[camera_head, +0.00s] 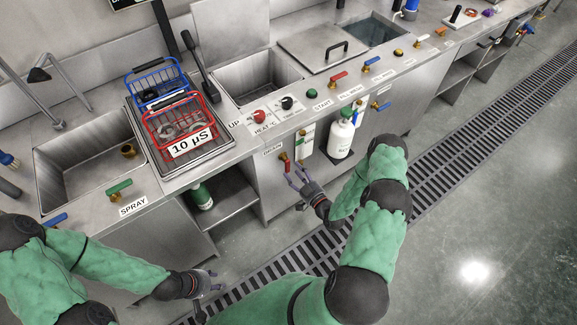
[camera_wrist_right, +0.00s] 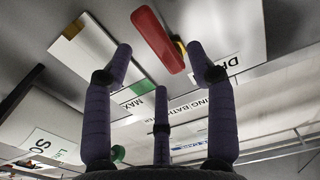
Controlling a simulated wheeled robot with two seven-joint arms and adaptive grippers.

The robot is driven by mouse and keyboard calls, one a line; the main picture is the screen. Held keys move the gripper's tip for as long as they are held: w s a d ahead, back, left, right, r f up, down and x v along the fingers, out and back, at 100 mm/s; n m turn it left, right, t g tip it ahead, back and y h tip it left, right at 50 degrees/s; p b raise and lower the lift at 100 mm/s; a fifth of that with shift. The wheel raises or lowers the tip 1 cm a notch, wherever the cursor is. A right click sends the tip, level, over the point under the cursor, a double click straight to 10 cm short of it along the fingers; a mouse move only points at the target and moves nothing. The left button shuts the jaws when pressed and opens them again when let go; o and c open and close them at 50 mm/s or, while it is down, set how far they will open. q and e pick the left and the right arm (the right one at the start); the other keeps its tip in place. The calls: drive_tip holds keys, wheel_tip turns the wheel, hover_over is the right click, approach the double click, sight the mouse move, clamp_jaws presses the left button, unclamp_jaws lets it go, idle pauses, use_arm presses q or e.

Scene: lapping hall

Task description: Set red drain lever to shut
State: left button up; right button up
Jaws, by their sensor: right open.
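The red drain lever (camera_head: 287,164) sits on the front panel of the sink counter, beside the DRAIN label (camera_head: 272,151). Its handle points roughly downward from a brass fitting. In the right wrist view the red lever (camera_wrist_right: 157,40) lies ahead, between the two upper fingers and apart from them. My right gripper (camera_head: 296,178) is open and empty, just below and in front of the lever. It also shows in the right wrist view (camera_wrist_right: 165,75), fingers spread. My left gripper (camera_head: 216,285) hangs low at the left, over the floor grating, fingers apart and empty.
Red and blue baskets (camera_head: 182,118) stand on the counter. A green spray lever (camera_head: 119,186) is at the left. A floor grating (camera_head: 450,165) runs along the counter; open floor lies right.

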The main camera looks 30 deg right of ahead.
sight(289, 164)
drive_tip(key=shift+w+a+b, duration=0.15)
drive_tip(key=shift+w+b, duration=0.3)
drive_tip(key=shift+w, duration=1.95)
clamp_jaws()
